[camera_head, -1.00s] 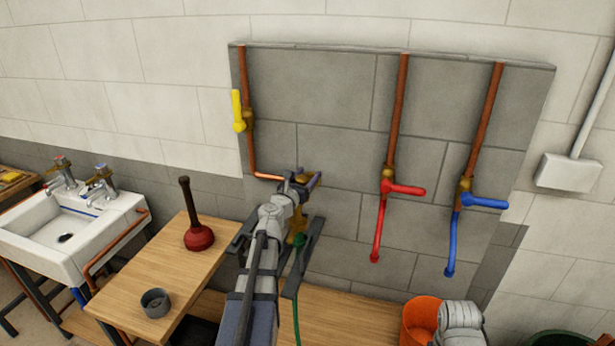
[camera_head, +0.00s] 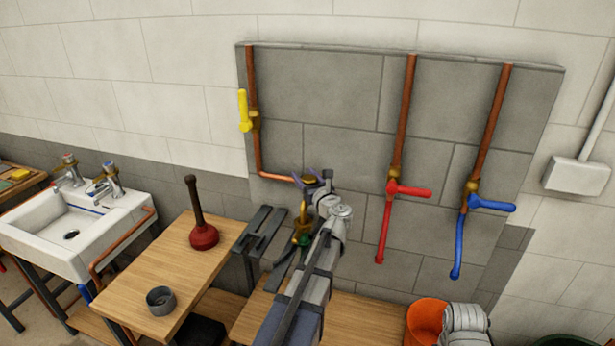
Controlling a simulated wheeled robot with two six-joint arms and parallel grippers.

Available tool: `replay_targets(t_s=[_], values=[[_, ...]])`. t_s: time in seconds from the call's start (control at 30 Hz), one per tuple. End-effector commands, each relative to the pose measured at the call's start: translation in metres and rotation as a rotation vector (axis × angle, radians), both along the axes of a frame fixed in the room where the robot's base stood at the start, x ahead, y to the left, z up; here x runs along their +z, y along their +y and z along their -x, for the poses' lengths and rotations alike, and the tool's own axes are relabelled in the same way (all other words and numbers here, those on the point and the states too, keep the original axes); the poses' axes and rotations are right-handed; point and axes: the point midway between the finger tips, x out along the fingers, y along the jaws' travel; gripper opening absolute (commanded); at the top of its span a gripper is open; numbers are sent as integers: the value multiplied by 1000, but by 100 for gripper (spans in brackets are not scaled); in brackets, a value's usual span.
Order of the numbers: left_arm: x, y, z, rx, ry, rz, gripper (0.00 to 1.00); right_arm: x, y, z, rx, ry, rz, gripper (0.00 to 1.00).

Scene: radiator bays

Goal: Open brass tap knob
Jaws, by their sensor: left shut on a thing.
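The brass tap (camera_head: 303,218) stands at the end of the copper pipe on the grey wall panel, with a green fitting below its spout. My left gripper (camera_head: 312,180) is at the top of the tap, its fingertips on either side of the brass knob. It is shut on the knob, which is mostly hidden by the fingers and wrist. My left arm reaches up from the bottom middle, its wrist just right of the tap body. My right gripper is not in view.
A yellow lever (camera_head: 244,110), a red lever valve (camera_head: 408,189) and a blue lever valve (camera_head: 490,204) are on the panel. A plunger (camera_head: 203,236) and a grey cup (camera_head: 160,300) stand on the wooden bench left of my arm. An orange bucket (camera_head: 424,320) is lower right.

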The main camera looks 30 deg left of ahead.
Motion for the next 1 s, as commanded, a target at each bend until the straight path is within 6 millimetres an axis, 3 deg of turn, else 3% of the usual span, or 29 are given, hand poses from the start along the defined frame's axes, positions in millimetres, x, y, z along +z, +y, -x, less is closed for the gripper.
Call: replay_targets(t_s=[0.5,1.0], values=[[0,5,8,428,-1,0,4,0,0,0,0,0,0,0],[0,6,16,597,-1,0,4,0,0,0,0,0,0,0]])
